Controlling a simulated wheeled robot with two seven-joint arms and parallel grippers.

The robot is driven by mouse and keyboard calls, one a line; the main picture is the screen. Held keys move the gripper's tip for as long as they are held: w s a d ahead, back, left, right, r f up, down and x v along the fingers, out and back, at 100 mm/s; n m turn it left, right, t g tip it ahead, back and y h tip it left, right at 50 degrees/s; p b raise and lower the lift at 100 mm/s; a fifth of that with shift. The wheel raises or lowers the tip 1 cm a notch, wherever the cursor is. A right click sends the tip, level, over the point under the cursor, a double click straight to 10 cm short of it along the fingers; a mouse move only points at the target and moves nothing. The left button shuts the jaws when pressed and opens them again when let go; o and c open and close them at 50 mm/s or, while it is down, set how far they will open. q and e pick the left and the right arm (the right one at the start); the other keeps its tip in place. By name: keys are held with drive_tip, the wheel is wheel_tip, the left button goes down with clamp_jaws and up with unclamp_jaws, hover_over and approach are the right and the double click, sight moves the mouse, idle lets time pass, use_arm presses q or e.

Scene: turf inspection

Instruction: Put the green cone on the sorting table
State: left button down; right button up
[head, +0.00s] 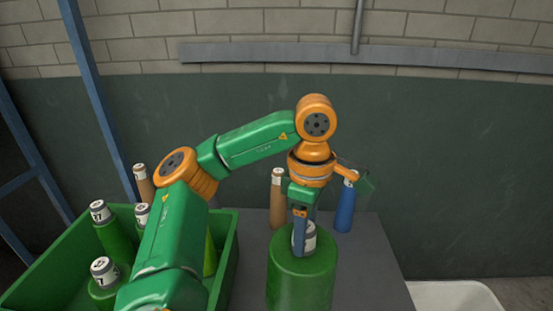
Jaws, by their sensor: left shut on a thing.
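My left gripper (300,232) points down and is shut on the white-capped top of a large green cone (300,280). The cone stands upright in front of the grey sorting table (250,250) in the picture. Its base is cut off by the lower edge, so I cannot tell whether it touches the table. A green crate (228,262) at the left holds several other green cones with white tops, one of them a cone (113,237) near its back. My left arm hides part of the crate. My right gripper is not in view.
A brown cone (277,205) and a blue cone (345,208) stand at the back of the table. Another brown cone (144,184) stands behind the crate. A white basin (455,297) is at the lower right. The table's right side looks clear.

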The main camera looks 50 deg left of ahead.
sight(335, 242)
use_arm(q)
drive_tip(key=w+d+f, duration=0.2)
drive_tip(key=w+f, duration=0.1)
drive_tip(key=w+d+f, duration=0.1)
drive_tip(key=w+f, duration=0.1)
drive_tip(key=shift+p, duration=0.35)
drive_tip(key=shift+w+d+f, duration=0.25)
drive_tip(key=shift+w+f, duration=0.2)
drive_tip(key=shift+f, duration=0.2)
drive_tip(key=shift+w+f, duration=0.1)
drive_tip(key=shift+f, duration=1.65)
drive_tip(key=c, duration=0.7)
unclamp_jaws()
drive_tip(key=shift+d+f, duration=0.1)
drive_tip(key=shift+f, duration=0.05)
drive_tip(key=o, duration=0.4)
